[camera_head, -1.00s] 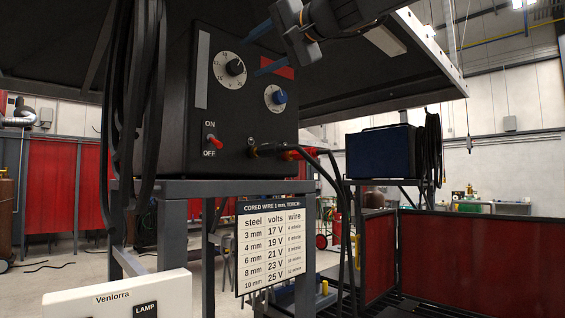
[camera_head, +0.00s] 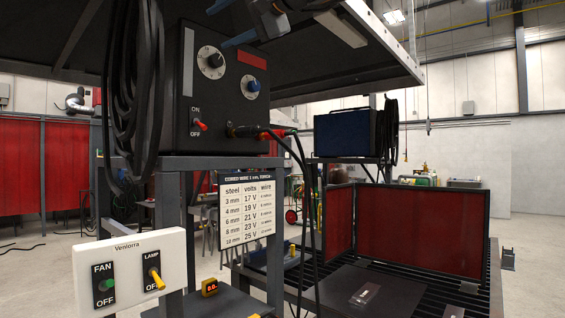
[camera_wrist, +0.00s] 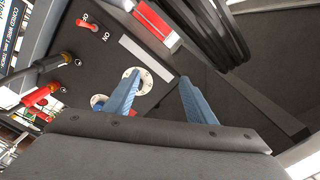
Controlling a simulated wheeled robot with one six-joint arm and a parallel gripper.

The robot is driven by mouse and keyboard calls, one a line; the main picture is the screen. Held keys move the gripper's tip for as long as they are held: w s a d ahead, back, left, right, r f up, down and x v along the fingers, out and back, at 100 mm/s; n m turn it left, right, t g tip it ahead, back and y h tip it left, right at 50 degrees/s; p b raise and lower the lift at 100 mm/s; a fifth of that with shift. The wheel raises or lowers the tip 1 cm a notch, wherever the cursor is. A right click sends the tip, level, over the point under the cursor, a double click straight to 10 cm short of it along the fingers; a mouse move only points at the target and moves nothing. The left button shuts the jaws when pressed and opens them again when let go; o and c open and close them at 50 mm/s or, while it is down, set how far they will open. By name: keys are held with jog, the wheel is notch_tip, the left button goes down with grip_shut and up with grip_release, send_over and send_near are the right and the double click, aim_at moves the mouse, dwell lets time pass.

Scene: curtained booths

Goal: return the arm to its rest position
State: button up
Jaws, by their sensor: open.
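My gripper (camera_head: 229,22) is at the top of the head view, partly cut off by the frame edge. Its two blue fingers are apart with nothing between them. In the wrist view the open fingers (camera_wrist: 160,80) point toward the black welding machine (camera_head: 178,75). The machine's white dial (camera_wrist: 139,78) shows behind the left finger. In the head view the machine's dial with black knob (camera_head: 211,62), blue knob (camera_head: 253,85) and red ON/OFF switch (camera_head: 200,125) are clear of the fingers. Much of my arm is out of view.
A dark overhanging hood (camera_head: 330,62) is close to my arm. Black cables (camera_head: 133,90) hang left of the machine. A white FAN/LAMP panel (camera_head: 90,272), a settings chart (camera_head: 246,210), a slatted table (camera_head: 478,292) with red screens (camera_head: 420,233) and a blue machine (camera_head: 345,134) stand around.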

jog(key=w+d+f+m+g+h, duration=0.1)
jog(key=w+d+f+h, duration=0.25)
jog(key=f, duration=0.85)
jog(key=w+d+f+h, duration=0.2)
jog(key=w+d+f, duration=0.15)
jog(key=f, duration=0.85)
jog(key=s+d+f+g+h, duration=0.15)
jog(key=d+f, duration=0.25)
jog(key=f, duration=0.7)
jog(key=d+f+g+h, duration=0.15)
jog(key=d+f, duration=0.25)
jog(key=f, duration=0.6)
jog(key=s+d+f+g+h, duration=0.1)
jog(key=s+d+f, duration=0.2)
jog(key=f, duration=0.3)
jog(key=s+d+f+n+g+h, duration=0.1)
jog(key=s+d+f, duration=0.2)
jog(key=f, duration=0.4)
jog(key=s+d+f+g+h, duration=0.1)
jog(key=s+d+f+h, duration=0.1)
jog(key=s+d+f, duration=0.3)
jog(key=s+d+f+g, duration=0.1)
jog(key=s+d+f, duration=0.2)
jog(key=s+f, duration=0.4)
jog(key=s+d+f+n+g+h, duration=0.1)
jog(key=s+d+f+g, duration=0.1)
jog(key=s+f, duration=0.4)
jog(key=shift+s+d+f+n, duration=0.3)
jog(key=shift+s+d+f, duration=0.1)
jog(key=shift+s+d, duration=0.15)
